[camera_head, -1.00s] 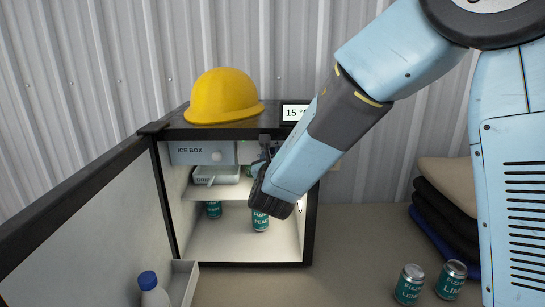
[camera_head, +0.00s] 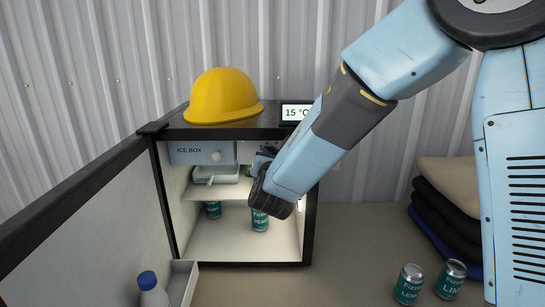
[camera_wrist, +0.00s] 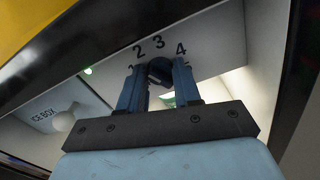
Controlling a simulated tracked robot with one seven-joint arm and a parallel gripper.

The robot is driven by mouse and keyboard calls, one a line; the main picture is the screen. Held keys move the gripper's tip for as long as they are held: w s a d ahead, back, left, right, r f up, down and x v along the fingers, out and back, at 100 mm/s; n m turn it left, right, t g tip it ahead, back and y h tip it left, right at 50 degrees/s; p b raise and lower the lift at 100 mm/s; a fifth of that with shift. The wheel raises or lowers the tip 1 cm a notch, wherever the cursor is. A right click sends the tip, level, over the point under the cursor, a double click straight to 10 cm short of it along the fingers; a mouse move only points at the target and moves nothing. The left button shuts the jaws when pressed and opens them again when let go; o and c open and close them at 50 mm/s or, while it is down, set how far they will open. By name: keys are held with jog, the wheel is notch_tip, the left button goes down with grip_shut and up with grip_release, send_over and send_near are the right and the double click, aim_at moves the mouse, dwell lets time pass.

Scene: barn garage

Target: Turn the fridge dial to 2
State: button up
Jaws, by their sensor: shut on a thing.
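The fridge (camera_head: 308,210) stands open against the wall, with its door swung out to the left. The dark round dial (camera_wrist: 160,70) sits on the white panel inside the top of the fridge, below the printed numbers 2, 3 and 4. A mark left of the 2 is partly covered by a finger. My gripper (camera_wrist: 158,76) has its two blue fingers on either side of the dial and is shut on it. Which number the dial points to I cannot tell. In the head view my wrist hides the dial. The display (camera_head: 297,112) on top reads 15 °C.
A yellow hard hat (camera_head: 224,95) sits on the fridge. The ice box (camera_head: 190,152) and a drawer (camera_head: 213,177) are left of my gripper. Cans (camera_head: 260,220) stand on the fridge floor below my wrist. Two cans (camera_head: 409,284) and folded cloths (camera_head: 440,205) are at right.

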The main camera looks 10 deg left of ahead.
jog(key=shift+m, duration=0.7)
jog(key=shift+d+f, duration=0.1)
jog(key=o, duration=1.1)
jog(key=shift+c, duration=0.2)
jog(key=v, duration=1.3)
jog(key=shift+s, duration=0.4)
